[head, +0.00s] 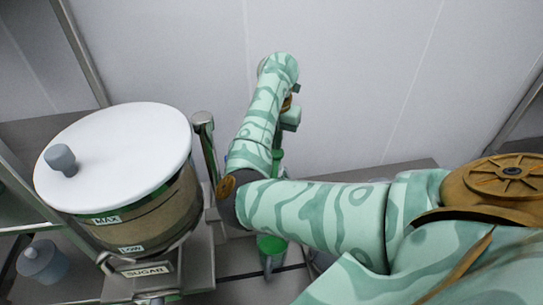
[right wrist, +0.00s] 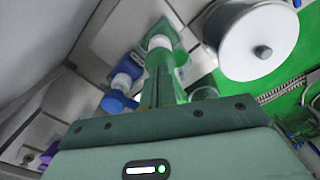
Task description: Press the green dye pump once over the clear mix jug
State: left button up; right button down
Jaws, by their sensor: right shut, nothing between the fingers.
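In the right wrist view, my right gripper (right wrist: 158,84) is shut with empty fingers. The fingers point at the green dye pump (right wrist: 160,40), which has a white collar, and overlap it in the picture. I cannot tell whether they touch it. A clear round vessel (right wrist: 205,93), probably the mix jug, stands just right of the fingers. In the head view, my right gripper (head: 290,117) is at the back by the wall, its fingertips hidden. Green parts show below it, and a green vessel (head: 271,245) shows under my forearm, partly covered. My left gripper is out of view.
A large sugar container (head: 145,215) with a white lid (head: 115,155) stands at the left; its lid shows in the right wrist view (right wrist: 240,50). A blue pump bottle (right wrist: 118,92) stands close left of the fingers. A purple item (right wrist: 48,154) is farther left. The wall is close behind.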

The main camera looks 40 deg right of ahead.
jog(key=shift+r, duration=0.1)
notch_tip(320, 180, up, 6)
jog(key=p, duration=0.5)
jog(key=shift+p, duration=0.3)
dwell(0.3)
